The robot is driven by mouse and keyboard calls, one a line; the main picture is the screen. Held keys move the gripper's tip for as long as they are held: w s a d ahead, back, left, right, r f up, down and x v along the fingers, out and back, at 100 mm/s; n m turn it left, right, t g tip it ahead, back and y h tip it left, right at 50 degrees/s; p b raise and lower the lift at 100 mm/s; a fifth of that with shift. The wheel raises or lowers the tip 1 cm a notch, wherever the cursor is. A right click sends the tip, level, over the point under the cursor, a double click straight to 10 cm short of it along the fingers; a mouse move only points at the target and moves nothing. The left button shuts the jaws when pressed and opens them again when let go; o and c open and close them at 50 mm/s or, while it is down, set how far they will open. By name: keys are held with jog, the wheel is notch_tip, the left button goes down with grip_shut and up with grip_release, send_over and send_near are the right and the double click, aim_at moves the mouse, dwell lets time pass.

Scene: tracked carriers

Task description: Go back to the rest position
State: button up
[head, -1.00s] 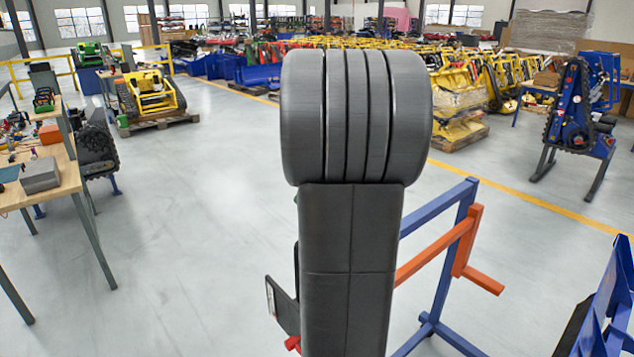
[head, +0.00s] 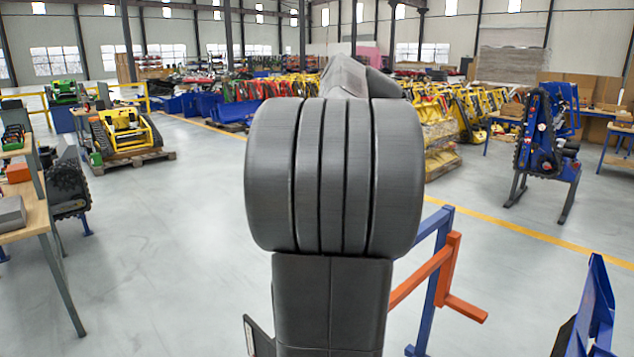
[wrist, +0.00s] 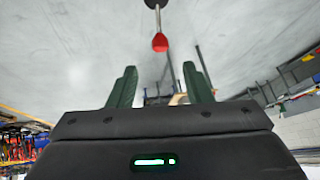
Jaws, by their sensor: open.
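My gripper (wrist: 160,84) shows in the wrist view with its two dark green fingers well apart. Nothing is held between them. In the head view, my own dark grey arm fills the middle, and its bend hides part of the floor behind it. My gripper does not show in the head view.
A blue stand with an orange bar (head: 440,270) is close to the right of my arm. A workbench (head: 40,217) is at the left edge. A blue tracked machine (head: 545,145) stands at right, a yellow one (head: 122,130) at left. Grey floor (head: 165,235) between is clear.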

jog(key=p+x, duration=0.1)
jog(key=x, duration=1.3)
jog(key=shift+s+r, duration=0.1)
